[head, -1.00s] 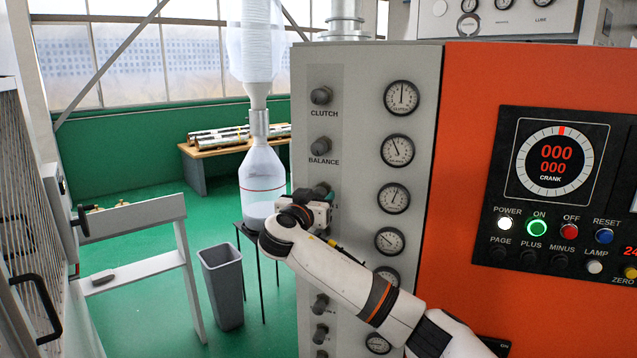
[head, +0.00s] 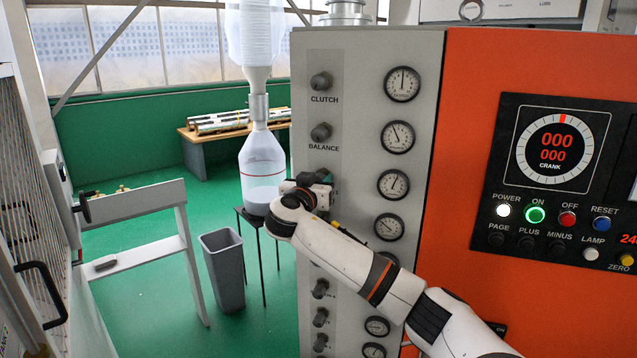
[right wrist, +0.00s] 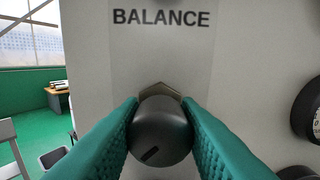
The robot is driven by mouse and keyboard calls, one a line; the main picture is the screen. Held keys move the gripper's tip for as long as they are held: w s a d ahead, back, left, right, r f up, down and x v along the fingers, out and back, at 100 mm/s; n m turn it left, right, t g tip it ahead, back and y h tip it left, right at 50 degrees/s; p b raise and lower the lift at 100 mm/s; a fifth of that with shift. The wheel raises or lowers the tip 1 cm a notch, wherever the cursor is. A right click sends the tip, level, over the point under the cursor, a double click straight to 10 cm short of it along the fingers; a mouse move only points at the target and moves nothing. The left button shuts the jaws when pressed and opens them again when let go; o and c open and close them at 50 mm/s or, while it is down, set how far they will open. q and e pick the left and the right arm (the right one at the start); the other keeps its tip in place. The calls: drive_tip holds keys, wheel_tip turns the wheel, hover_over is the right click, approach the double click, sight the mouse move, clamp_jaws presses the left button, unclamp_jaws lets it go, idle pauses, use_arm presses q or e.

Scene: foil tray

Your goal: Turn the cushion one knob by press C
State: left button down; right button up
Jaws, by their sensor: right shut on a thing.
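The column of black knobs runs down the grey panel (head: 349,70) in the head view. The top knob (head: 321,82) is marked CLUTCH below it and the second knob (head: 320,132) is marked BALANCE. My right gripper (head: 318,181) is at the third knob, just below the BALANCE label. In the right wrist view its teal fingers (right wrist: 160,128) are shut on the sides of this dark round knob (right wrist: 160,132), which has a dark slot mark at its lower left. The knob's own label is hidden, so I cannot read its name. My left gripper is not in view.
Several round gauges (head: 398,137) stand right of the knobs, and further knobs (head: 319,317) continue below my arm. An orange panel (head: 470,80) with lit buttons is at the right. A bottle-shaped hopper (head: 262,165) and grey bin (head: 222,270) stand to the left.

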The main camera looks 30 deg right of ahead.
drive_tip(key=shift+f+n+b, duration=0.2)
drive_tip(key=shift+n+b, duration=0.5)
drive_tip(key=shift+b, duration=0.5)
drive_tip(key=shift+f+n+b, duration=0.15)
drive_tip(key=shift+n+b, duration=0.55)
drive_tip(key=shift+b, duration=0.45)
drive_tip(key=shift+r+n, duration=0.1)
drive_tip(key=shift+n, duration=0.3)
drive_tip(key=shift+r+n+b, duration=0.15)
drive_tip(key=shift+n+b, duration=0.15)
drive_tip(key=shift+n, duration=0.6)
drive_tip(key=n, duration=0.2)
drive_tip(key=shift+r+n, duration=0.1)
drive_tip(key=shift+n, duration=0.3)
drive_tip(key=n+p, duration=0.1)
drive_tip(key=n, duration=0.1)
drive_tip(key=shift+n, duration=0.4)
drive_tip(key=n+p, duration=0.3)
drive_tip(key=n, duration=0.3)
drive_tip(key=shift+p, duration=0.35)
drive_tip(key=n+p, duration=0.1)
drive_tip(key=n, duration=0.2)
drive_tip(key=shift+w, duration=0.1)
drive_tip(key=shift+f+n, duration=0.2)
drive_tip(key=shift+n, duration=1.6)
